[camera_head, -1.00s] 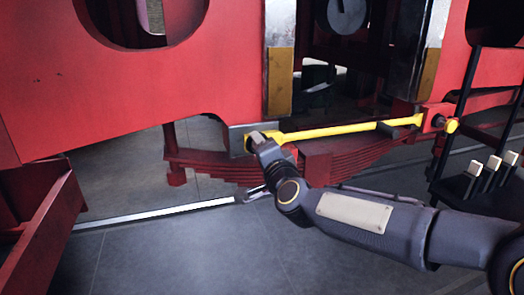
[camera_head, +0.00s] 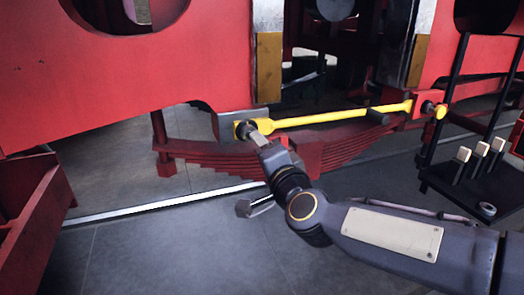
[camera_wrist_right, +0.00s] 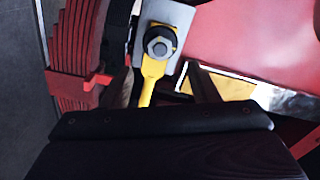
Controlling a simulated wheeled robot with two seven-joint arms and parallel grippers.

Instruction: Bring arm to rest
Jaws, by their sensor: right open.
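My right arm comes in from the right in the head view. Its gripper (camera_head: 259,140) is by the left end of a yellow bar (camera_head: 330,118), just below and right of a dark bolt (camera_head: 243,130). The right wrist view shows both fingers (camera_wrist_right: 165,85) apart, one on each side of the yellow bar (camera_wrist_right: 150,82), with the hex bolt head (camera_wrist_right: 158,46) beyond them. I see nothing held, and contact with the bar cannot be told. My left gripper is not in view.
A red frame (camera_head: 150,75) with a round opening fills the upper left. A red leaf spring (camera_head: 215,155) lies below the bar. A black rack (camera_head: 470,195) with several pale-topped pegs stands at the right. Grey floor (camera_head: 170,250) is open at the lower left.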

